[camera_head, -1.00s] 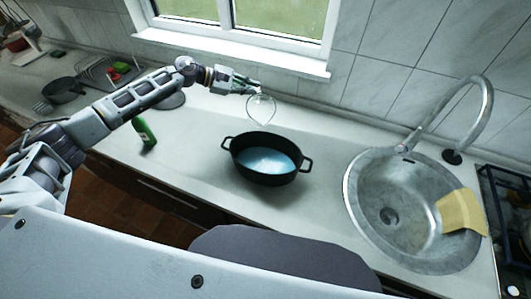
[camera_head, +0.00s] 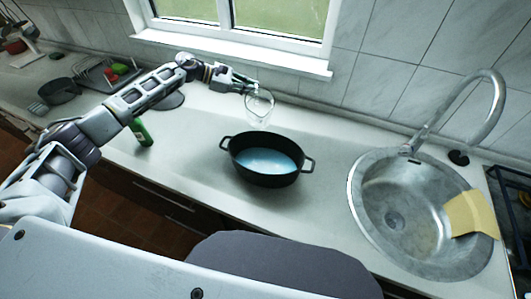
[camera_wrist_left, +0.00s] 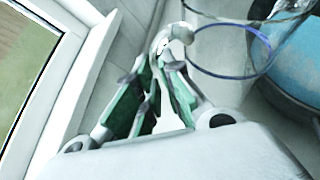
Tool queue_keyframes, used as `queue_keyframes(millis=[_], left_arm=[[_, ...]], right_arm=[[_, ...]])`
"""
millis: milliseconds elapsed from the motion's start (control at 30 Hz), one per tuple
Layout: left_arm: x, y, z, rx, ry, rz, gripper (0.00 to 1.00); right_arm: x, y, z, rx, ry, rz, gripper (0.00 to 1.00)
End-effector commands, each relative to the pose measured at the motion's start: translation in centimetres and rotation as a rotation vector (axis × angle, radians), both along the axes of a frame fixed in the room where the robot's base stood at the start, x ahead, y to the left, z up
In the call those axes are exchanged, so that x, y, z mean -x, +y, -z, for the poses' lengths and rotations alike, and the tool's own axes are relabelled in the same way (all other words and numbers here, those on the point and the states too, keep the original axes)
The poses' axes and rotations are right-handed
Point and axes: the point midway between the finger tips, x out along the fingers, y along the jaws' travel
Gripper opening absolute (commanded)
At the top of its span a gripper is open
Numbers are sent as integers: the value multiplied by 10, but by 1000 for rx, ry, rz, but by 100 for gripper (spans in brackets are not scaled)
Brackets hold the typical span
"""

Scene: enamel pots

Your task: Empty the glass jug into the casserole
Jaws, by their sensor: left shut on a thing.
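The clear glass jug (camera_head: 260,110) hangs above the counter just behind the casserole. Its base is close to the counter, and I cannot tell whether it touches. I see no liquid in it. My left gripper (camera_head: 250,87) is shut on the jug at its upper edge; the fingers (camera_wrist_left: 167,45) show in the wrist view beside the glass (camera_wrist_left: 235,62). The black oval casserole (camera_head: 262,178) stands upright on the counter, with pale blue liquid (camera_head: 266,160) inside. Part of that liquid also shows at the right of the wrist view (camera_wrist_left: 298,60). My right gripper is not in view.
A green bottle (camera_head: 141,132) stands left of the casserole, under my left arm. A round steel sink (camera_head: 362,215) with a curved tap (camera_head: 494,95) and a yellow cloth (camera_head: 468,214) is at the right. The window sill (camera_head: 215,54) is behind the jug. Counter between casserole and sink is clear.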

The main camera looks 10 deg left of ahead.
Motion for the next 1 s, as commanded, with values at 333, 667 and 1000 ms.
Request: queue_keyframes(millis=[333,667,1000], left_arm=[[-6,2,12,23,49,0,0],[-12,4,19,50,118,1,0],[-19,7,27,75,188,-1,0]], right_arm=[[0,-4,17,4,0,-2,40],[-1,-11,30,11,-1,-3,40],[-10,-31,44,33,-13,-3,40]])
